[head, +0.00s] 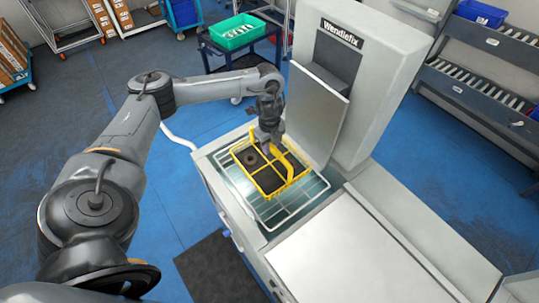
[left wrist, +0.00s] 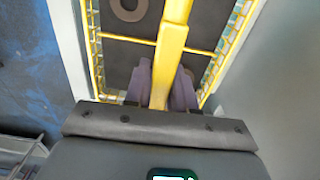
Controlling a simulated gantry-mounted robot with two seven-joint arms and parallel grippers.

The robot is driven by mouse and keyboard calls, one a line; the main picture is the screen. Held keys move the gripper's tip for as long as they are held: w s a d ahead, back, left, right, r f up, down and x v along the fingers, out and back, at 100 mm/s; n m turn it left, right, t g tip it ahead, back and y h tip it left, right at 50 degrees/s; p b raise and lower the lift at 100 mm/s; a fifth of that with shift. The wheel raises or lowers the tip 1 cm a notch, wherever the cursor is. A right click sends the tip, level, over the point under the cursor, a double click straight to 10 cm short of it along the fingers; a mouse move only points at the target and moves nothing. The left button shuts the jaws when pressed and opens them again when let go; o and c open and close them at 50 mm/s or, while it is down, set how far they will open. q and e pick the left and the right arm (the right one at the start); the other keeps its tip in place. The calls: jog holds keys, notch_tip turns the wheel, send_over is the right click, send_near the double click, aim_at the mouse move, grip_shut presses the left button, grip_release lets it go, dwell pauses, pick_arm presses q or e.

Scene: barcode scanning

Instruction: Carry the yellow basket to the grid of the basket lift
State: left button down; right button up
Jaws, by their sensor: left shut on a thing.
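The yellow basket (head: 270,185) is over the white wire grid (head: 294,212) of the basket lift (head: 345,90), a grey machine marked Wendiefix. A brown ring-shaped part (head: 250,160) lies inside the basket. My left gripper (head: 268,143) is shut on the yellow handle (left wrist: 172,45) from above; in the left wrist view its fingers (left wrist: 162,85) stand on both sides of the handle. The ring (left wrist: 129,8) also shows there. I cannot tell whether the basket rests on the grid or hangs just above it. My right gripper is in neither view.
The lift's raised panel (head: 320,110) stands close behind the basket. A flat light cover (head: 345,262) lies to the front right. A green bin (head: 237,32) sits on a cart behind, and a roller rack (head: 475,85) stands at right. Blue floor is open at left.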

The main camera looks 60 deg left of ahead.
aim_at(269, 162)
pick_arm(q)
jog(key=shift+f, duration=1.95)
jog(key=c, duration=0.9)
grip_release()
jog(key=shift+c, duration=0.2)
